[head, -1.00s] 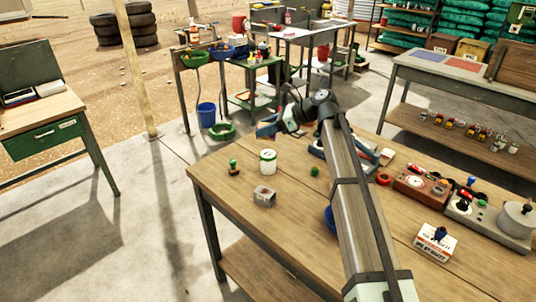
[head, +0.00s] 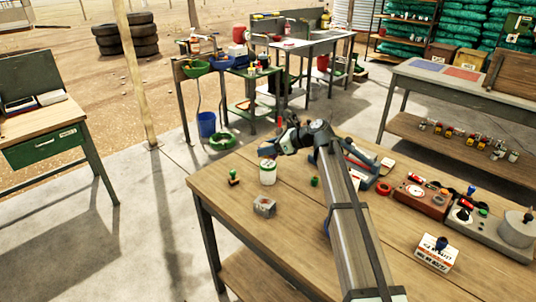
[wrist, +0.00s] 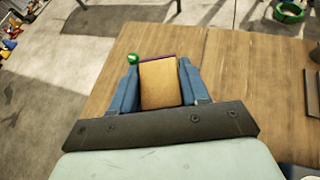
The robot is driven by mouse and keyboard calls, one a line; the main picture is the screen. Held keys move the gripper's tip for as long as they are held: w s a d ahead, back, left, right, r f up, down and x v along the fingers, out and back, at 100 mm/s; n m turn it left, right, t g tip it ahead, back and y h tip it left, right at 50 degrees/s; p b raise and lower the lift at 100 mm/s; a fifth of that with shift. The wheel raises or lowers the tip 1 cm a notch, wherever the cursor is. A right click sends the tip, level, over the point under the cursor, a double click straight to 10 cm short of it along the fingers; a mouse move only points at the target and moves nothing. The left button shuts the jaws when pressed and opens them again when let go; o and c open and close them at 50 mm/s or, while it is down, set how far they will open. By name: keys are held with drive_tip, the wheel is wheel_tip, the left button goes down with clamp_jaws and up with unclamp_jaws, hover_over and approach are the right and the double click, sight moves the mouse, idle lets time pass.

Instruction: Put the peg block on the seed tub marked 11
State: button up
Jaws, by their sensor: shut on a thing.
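My gripper (wrist: 158,66) is shut on a tan block (wrist: 160,84), taken to be the peg block, with blue fingers on both its sides. A thin purple edge shows at the block's far end. In the head view my gripper (head: 270,151) is low over the table, just above or behind a white tub (head: 268,176). The tub stands upright near the table's far left part, and its marking is too small to read. I cannot tell whether the block touches the tub. The tub is not clearly seen in the wrist view.
A green-handled stamp (head: 234,177) stands left of the tub. A grey metal box (head: 264,206) is in front, and a small green item (head: 315,181) is to the right. A red-brown device (head: 420,200) and a white carton (head: 436,252) stand further right on the wooden table (head: 330,262).

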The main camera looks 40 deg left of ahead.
drive_tip(key=shift+f, duration=1.35)
drive_tip(key=shift+f, duration=0.1)
drive_tip(key=o, duration=1.1)
drive_tip(key=shift+d+r, duration=0.2)
drive_tip(key=shift+r, duration=0.05)
drive_tip(key=v, duration=1.1)
drive_tip(key=shift+w+d, duration=0.15)
drive_tip(key=shift+d, duration=0.1)
drive_tip(key=shift+r, duration=0.1)
